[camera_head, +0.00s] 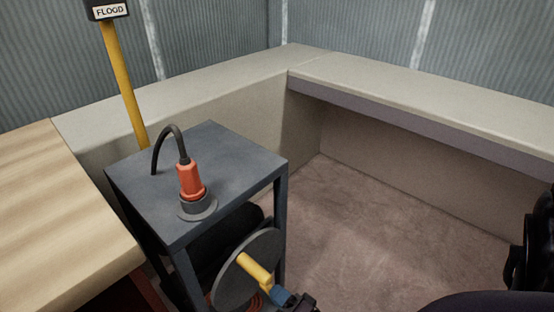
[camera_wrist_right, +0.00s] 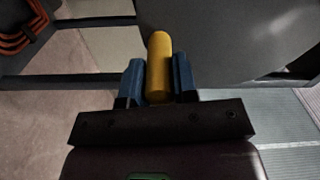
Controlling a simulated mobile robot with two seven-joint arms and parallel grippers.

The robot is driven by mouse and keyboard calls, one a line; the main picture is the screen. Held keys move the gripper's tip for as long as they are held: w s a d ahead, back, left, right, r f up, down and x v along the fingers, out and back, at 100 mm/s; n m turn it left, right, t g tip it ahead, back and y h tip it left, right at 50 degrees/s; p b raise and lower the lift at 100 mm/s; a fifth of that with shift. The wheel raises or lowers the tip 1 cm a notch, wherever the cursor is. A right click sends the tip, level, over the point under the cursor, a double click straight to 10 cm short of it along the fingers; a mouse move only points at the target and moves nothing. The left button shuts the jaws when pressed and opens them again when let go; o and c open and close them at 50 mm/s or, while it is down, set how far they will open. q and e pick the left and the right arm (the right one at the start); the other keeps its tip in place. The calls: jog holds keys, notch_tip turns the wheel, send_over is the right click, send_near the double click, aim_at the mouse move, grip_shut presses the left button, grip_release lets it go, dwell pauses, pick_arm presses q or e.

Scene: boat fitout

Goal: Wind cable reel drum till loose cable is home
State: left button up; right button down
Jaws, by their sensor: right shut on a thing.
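The cable reel drum (camera_head: 232,277) is a dark grey disc inside the frame of a small grey stand. A yellow crank handle (camera_head: 255,269) sticks out from the disc's face. My right gripper (camera_head: 281,298) is at the handle's outer end, low in the head view. In the right wrist view the blue fingers (camera_wrist_right: 158,82) are shut on the yellow handle (camera_wrist_right: 159,60), one on each side. Orange cable (camera_wrist_right: 22,28) shows in coils at the upper left of the wrist view. An orange plug (camera_head: 190,180) sits upright in a grey socket on the stand's top. My left gripper is not in view.
The grey stand (camera_head: 235,150) has legs close around the drum. A wooden bench top (camera_head: 60,215) lies at the left. A yellow post with a FLOOD sign (camera_head: 109,12) rises behind the stand. Beige benches (camera_head: 420,97) line the walls. The floor (camera_head: 370,230) to the right is clear.

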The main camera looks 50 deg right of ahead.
jog(key=shift+s+a+f, duration=0.1)
jog(key=shift+a+f, duration=0.05)
jog(key=shift+a, duration=0.15)
jog(key=c, duration=0.9)
grip_release()
jog(key=s, duration=0.5)
jog(key=s+p, duration=0.1)
jog(key=s, duration=0.4)
jog(key=shift+s+d, duration=0.2)
jog(key=shift+s, duration=0.15)
